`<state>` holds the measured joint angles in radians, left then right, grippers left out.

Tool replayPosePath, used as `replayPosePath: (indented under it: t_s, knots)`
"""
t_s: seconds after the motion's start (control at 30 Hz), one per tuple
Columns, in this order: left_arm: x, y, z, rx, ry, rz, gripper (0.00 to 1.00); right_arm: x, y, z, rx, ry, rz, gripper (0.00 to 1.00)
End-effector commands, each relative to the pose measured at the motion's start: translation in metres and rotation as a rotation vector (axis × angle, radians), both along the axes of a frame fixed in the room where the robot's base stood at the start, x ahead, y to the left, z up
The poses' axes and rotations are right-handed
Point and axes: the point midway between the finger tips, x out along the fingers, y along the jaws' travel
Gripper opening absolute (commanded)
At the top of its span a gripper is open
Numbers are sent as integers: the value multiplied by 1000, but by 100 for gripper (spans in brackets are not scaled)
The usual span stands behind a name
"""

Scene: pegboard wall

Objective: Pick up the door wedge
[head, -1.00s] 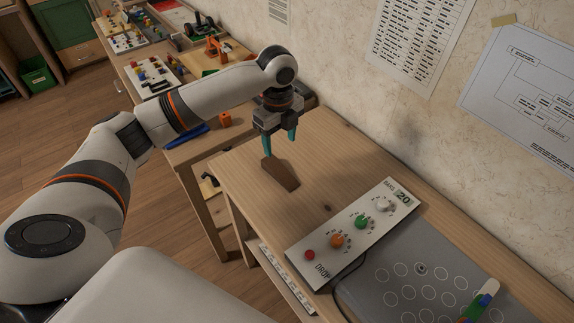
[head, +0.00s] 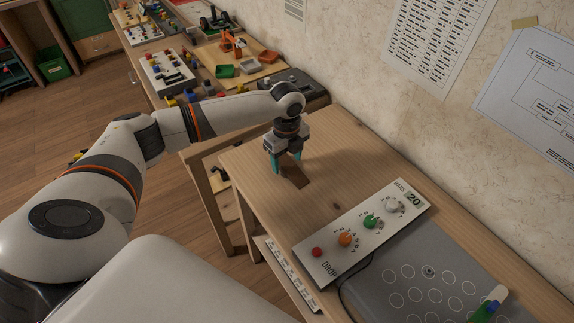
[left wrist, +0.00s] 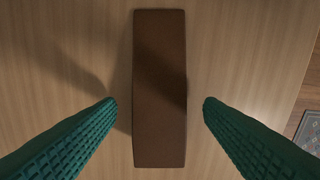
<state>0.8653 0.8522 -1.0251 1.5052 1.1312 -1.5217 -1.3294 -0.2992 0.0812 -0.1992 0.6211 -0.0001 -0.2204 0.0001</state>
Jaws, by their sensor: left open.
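The brown door wedge (head: 298,177) lies on the wooden table, partly hidden behind my left gripper in the head view. In the left wrist view the wedge (left wrist: 159,90) runs upright through the middle of the picture. My left gripper (head: 288,170) is open and points down over the wedge. Its two teal ridged fingers (left wrist: 160,103) stand one on each side of the wedge, with a gap to it on both sides. I cannot tell how far the fingertips are above the table. My right gripper is not in view.
A white control panel (head: 330,256) with coloured knobs and a grey board (head: 400,305) with circles lie on the table, nearer me and to the right. The wall stands along the far side. Bare wood (head: 350,160) surrounds the wedge.

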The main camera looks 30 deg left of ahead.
Motion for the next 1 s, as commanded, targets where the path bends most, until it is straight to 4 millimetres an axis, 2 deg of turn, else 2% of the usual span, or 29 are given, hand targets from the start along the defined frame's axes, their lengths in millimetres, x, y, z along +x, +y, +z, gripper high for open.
replayPosePath:
  t_s: [0.27,0.6,0.87,1.0]
  knots:
    - [0,0,-5,0,-1,0,62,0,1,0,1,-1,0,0]
    - [0,0,-5,0,-1,0,13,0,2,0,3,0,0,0]
    - [1,0,-1,-1,-2,0,13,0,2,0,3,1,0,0]
    - [1,0,18,-1,-5,0,13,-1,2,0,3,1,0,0]
